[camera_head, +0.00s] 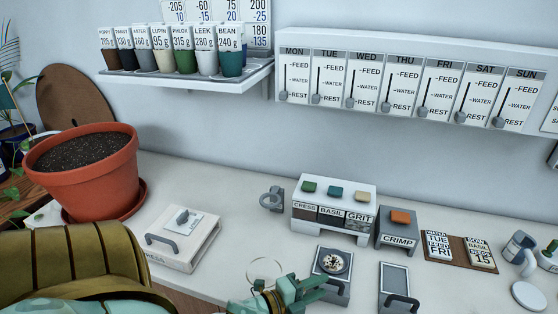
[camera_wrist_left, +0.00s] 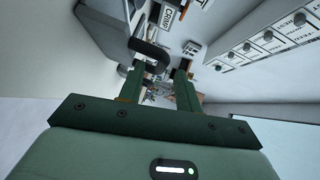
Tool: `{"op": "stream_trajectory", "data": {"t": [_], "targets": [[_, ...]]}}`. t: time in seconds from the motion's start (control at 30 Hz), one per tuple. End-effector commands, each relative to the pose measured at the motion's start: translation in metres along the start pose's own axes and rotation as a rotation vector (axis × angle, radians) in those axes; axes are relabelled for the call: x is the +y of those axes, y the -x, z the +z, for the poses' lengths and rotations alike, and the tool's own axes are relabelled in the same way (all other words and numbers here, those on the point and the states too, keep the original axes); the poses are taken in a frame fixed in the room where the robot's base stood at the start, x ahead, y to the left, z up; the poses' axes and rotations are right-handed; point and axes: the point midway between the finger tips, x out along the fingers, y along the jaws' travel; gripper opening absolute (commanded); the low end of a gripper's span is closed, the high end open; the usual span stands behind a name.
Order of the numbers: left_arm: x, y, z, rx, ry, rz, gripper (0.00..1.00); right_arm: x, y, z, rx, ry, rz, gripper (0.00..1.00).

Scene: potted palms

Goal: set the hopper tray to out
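The hopper (camera_head: 334,192) is a white box with green, teal and tan buttons, labelled CRESS, BASIL and GRIT. In front of it a grey tray (camera_head: 344,299), apparently the hopper tray, sticks out toward me with a round dish (camera_head: 332,261) on it. My left gripper (camera_head: 322,286) is at the tray's front edge. In the left wrist view its two fingers (camera_wrist_left: 160,80) are apart. A dark curved handle (camera_wrist_left: 148,48) lies at the fingertips, partly between them; I cannot tell whether they touch it. My right gripper is in neither view.
Right of the tray are the grey CRIMP box (camera_head: 397,232) and another grey tray with a dark handle (camera_head: 394,277). A white box with a handle (camera_head: 178,238) and a terracotta pot (camera_head: 88,178) stand left. The bench between box and hopper is mostly clear.

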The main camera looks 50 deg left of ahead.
Motion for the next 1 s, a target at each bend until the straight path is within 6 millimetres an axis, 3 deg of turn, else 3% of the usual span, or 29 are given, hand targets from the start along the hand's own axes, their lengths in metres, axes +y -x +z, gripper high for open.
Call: {"op": "stream_trajectory", "data": {"t": [0.2, 0.4, 0.6, 1.0], "targets": [[0.001, 0.062, -0.001, -0.001, 0.002, 0.003, 0.34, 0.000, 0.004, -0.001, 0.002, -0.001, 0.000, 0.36], [0.001, 0.098, -0.001, 0.000, 0.003, 0.002, 0.34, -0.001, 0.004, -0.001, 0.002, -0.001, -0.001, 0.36], [0.000, 0.111, -0.001, 0.001, 0.001, -0.001, 0.34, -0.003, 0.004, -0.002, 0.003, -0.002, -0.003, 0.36], [0.000, 0.111, -0.001, 0.001, 0.001, 0.000, 0.34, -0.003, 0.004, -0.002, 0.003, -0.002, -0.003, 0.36]]}}
